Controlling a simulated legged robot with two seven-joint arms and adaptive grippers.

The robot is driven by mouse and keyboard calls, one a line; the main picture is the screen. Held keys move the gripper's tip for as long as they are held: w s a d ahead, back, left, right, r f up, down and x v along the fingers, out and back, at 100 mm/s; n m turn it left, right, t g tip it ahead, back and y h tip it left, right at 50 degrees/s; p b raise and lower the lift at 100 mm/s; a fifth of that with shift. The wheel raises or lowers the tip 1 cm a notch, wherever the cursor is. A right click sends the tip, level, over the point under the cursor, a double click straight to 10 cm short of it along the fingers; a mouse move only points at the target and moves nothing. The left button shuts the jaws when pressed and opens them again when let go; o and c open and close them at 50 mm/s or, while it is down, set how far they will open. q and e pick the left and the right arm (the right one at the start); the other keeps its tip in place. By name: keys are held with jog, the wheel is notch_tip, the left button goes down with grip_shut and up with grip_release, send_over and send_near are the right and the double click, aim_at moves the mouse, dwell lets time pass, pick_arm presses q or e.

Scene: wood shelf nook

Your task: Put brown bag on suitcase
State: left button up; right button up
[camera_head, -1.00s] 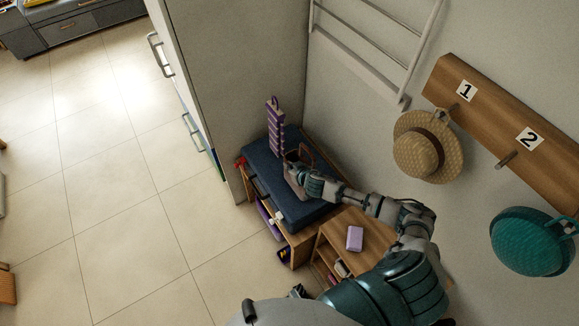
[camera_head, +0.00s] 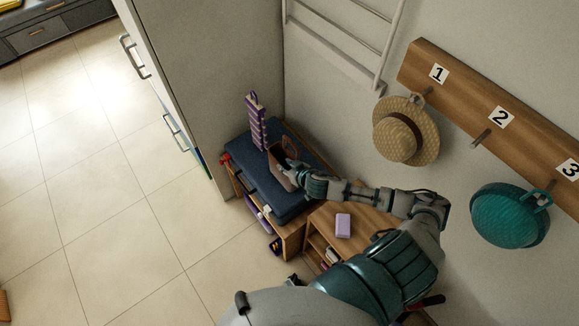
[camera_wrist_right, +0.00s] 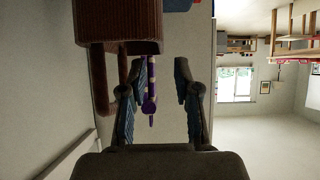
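The brown bag (camera_head: 280,172) stands on the dark blue suitcase (camera_head: 295,208) in the head view. In the right wrist view the brown bag (camera_wrist_right: 118,28) is at the upper left, with its brown handle hanging close to one finger. My right gripper (camera_head: 293,170) is beside the bag, above the suitcase. In the right wrist view my right gripper (camera_wrist_right: 158,105) has its fingers wide apart, with nothing clamped between them. Whether a finger still touches the handle is hard to tell. My left gripper is not visible.
A purple striped item (camera_head: 256,122) stands upright at the suitcase's back left. The suitcase lies on a low wooden shelf, beside a wooden unit bearing a lilac box (camera_head: 343,225). Open floor lies left.

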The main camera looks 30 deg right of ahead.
jog(key=shift+d+v, duration=0.25)
jog(key=shift+v, duration=1.15)
jog(key=shift+a, duration=0.25)
